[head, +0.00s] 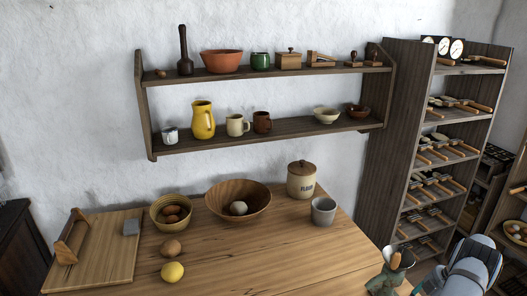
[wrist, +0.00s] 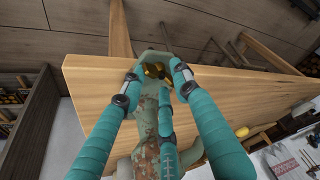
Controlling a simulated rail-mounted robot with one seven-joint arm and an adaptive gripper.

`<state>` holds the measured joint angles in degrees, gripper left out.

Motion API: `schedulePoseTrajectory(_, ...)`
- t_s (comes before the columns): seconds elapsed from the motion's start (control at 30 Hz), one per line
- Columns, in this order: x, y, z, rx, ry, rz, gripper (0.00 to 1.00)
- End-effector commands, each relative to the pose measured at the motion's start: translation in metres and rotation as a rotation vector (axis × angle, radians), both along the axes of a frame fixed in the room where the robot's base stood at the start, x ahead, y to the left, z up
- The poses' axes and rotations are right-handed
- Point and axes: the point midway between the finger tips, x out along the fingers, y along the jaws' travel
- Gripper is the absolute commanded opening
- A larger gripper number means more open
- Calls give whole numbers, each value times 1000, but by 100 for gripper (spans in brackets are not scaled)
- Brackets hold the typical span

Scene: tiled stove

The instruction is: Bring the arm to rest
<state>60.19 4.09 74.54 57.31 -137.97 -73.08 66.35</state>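My gripper (wrist: 158,82) has three teal fingers with dark joints, seen from above in the wrist view. The fingers reach in around a mottled green vessel (wrist: 146,112) at the wooden table's edge. The left and right fingertips lie close to its sides, and the third finger crosses in front of it. I cannot tell whether they touch or grip it. In the head view, the green vessel (head: 382,286) holds several utensils at the lower right, partly cut off. The white and grey end of my arm (head: 465,268) is just right of it; the fingertips are not clear there.
The wooden table (head: 270,262) bears a large bowl (head: 253,194), a flour jar (head: 301,181), a grey cup (head: 323,211), a lemon (head: 172,272) and a board (head: 106,258). Loaded wall shelves (head: 270,134) hang behind. A tall rack (head: 403,130) stands right. The table's middle front is clear.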

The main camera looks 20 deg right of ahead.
Motion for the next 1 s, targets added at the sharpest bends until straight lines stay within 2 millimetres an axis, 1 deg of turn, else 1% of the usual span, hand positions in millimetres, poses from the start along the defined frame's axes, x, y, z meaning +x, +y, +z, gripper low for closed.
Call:
schedulePoseTrajectory(0.27,1,-1,-2,-2,-1,30,30)
schedulePoseTrajectory(0.43,2,-2,-5,-3,-2,131,30)
schedulePoseTrajectory(0.5,-1,-9,16,-7,-3,139,30)
schedulePoseTrajectory(0.6,-4,-15,35,-4,-2,136,30)
schedulePoseTrajectory(0.8,-10,-28,69,-4,-3,135,30)
schedulePoseTrajectory(0.83,-11,-28,71,-2,-1,138,30)
schedulePoseTrajectory(0.9,-8,-19,54,8,1,136,30)
schedulePoseTrajectory(1.0,-5,-13,37,6,1,136,30)
